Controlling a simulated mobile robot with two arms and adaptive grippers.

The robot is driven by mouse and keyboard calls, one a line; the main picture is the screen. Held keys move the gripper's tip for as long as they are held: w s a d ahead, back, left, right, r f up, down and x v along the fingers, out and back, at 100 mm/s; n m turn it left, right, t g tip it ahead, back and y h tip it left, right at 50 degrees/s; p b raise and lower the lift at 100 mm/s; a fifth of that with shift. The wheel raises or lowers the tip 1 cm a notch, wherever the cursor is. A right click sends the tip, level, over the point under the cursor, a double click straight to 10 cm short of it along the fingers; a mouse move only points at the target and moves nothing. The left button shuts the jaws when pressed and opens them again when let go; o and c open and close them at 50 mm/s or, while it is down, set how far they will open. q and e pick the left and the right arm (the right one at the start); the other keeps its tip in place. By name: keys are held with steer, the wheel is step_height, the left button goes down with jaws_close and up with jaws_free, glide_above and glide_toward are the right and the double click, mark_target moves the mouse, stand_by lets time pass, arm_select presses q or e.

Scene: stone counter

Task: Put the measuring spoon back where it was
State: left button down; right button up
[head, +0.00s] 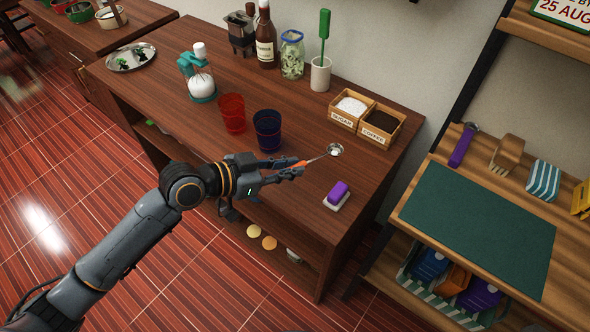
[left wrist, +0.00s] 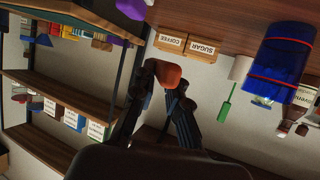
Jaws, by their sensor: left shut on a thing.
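The measuring spoon (head: 333,151) has a shiny round metal bowl and an orange handle. My left gripper (head: 300,167) is shut on its handle and holds it with the bowl pointing right, near the counter's front right part. I cannot tell whether the bowl touches the counter. In the left wrist view the orange handle (left wrist: 167,74) shows between the fingertips (left wrist: 160,85), and the bowl is hidden. My right gripper is not in view.
Sugar (head: 350,106) and coffee (head: 381,122) boxes stand behind the spoon. Blue (head: 267,131) and red (head: 232,114) cups stand to the left. A purple sponge-like block (head: 338,193) lies in front. A shelf with a green mat (head: 480,230) stands at right.

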arm_select(q)
steer(key=w+f, duration=0.5)
steer(key=f, duration=0.1)
steer(key=shift+w+d, duration=0.35)
steer(key=shift+w, duration=0.05)
steer(key=f, duration=0.3)
steer(key=shift+w+f, duration=0.2)
steer(key=shift+f, duration=0.1)
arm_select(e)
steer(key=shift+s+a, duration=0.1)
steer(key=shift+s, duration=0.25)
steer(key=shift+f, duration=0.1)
arm_select(q)
steer(key=shift+f, duration=0.15)
steer(key=c, duration=1.3)
jaws_free()
steer(key=shift+c, duration=0.2)
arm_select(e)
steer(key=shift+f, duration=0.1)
